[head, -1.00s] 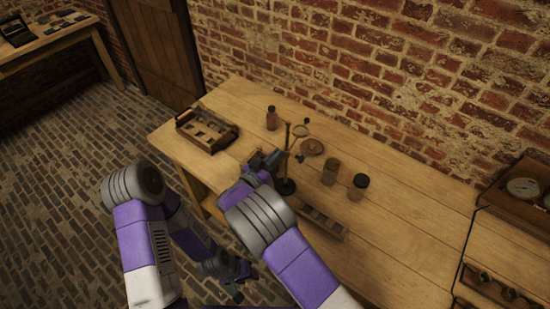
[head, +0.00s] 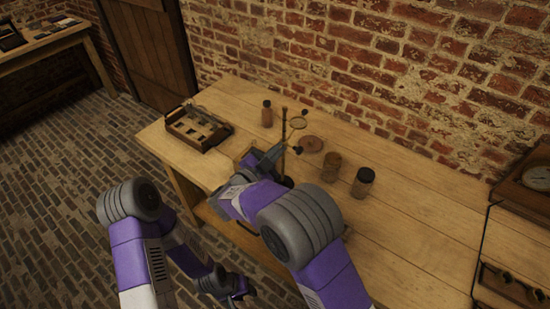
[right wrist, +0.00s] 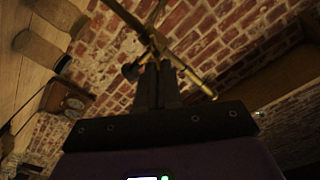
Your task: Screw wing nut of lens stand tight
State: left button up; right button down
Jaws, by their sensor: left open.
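The lens stand (head: 284,133) stands upright on the wooden table, a thin brass post with a ring lens (head: 299,123) on a side arm. A small dark knob (head: 297,150) shows right of the post; whether it is the wing nut is unclear. My right gripper (head: 277,153) reaches the post from the left, at about that height. In the right wrist view its two fingers (right wrist: 160,70) are close together at the joint of the brass rods (right wrist: 150,38), with a dark knob (right wrist: 130,71) beside them. What lies between the tips is hidden. My left gripper (head: 238,295) hangs low by the floor, empty.
A wooden tray (head: 198,130) sits at the table's left. A brown bottle (head: 267,114) stands behind the stand. A round disc (head: 312,144) and two jars (head: 331,166) (head: 362,183) are to its right. A cabinet with a gauge (head: 538,178) is far right.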

jog(key=m+b, duration=0.3)
jog(key=b, duration=0.1)
jog(key=f+m+b, duration=0.1)
jog(key=m+b, duration=0.2)
jog(key=m, duration=0.1)
jog(key=f+m+b, duration=0.1)
jog(key=m+b, duration=0.3)
jog(key=shift+s+d+b, duration=0.2)
jog(key=shift+b, duration=0.15)
jog(key=shift+r, duration=0.15)
jog(key=c, duration=1.3)
grip_release()
jog(key=shift+w+a, duration=0.1)
jog(key=shift+o, duration=0.2)
jog(key=shift+m, duration=0.3)
